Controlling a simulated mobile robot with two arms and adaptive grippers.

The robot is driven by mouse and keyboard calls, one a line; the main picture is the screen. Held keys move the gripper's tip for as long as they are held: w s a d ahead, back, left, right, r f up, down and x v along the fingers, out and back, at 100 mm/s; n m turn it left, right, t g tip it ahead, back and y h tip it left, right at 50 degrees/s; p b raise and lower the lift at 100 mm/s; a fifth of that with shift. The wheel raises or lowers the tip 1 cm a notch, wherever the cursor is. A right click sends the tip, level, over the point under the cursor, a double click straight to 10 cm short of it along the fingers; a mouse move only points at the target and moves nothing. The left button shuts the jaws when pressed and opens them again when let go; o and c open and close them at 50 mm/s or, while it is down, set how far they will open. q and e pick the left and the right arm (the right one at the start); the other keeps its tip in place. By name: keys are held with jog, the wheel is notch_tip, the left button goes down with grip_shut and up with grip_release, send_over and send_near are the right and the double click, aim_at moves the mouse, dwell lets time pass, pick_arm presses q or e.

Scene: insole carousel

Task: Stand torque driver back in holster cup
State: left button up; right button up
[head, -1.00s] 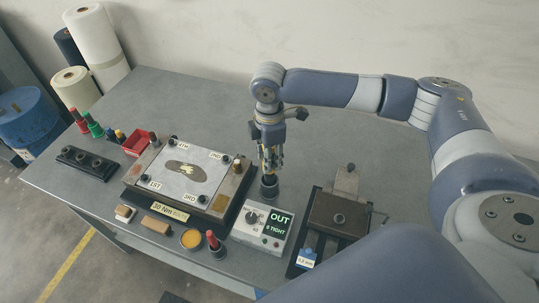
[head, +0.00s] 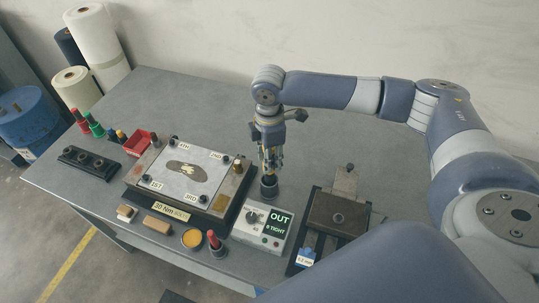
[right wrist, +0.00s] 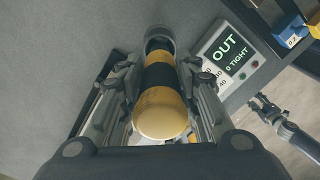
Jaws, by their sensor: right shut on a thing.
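The torque driver (right wrist: 161,108) is yellow with a black band. My right gripper (head: 270,166) is shut on it, with a finger on each side in the right wrist view (right wrist: 160,90). The dark round holster cup (head: 269,190) stands on the bench under this gripper. Its rim (right wrist: 160,31) shows beyond the driver's far end in the right wrist view. The driver points into the cup's mouth; how deep its tip sits is hidden. A dark gripper, seemingly my left (right wrist: 265,106), shows small at the right of the wrist view; its jaw opening is unclear.
The control box (head: 262,226) reading OUT is close in front of the cup. A vise-like fixture (head: 338,214) stands to the right. The plate fixture (head: 188,172) with posts is to the left. Bare bench (head: 215,95) lies behind the cup.

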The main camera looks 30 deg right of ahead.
jog(key=shift+f, duration=0.15)
dwell(0.5)
jog(key=shift+f+b, duration=0.75)
jog(key=shift+f, duration=2.4)
jog(key=o, duration=1.1)
jog(key=shift+o, duration=0.8)
jog(key=shift+f, duration=0.1)
notch_tip(320, 180, up, 12)
jog(key=shift+r, duration=0.1)
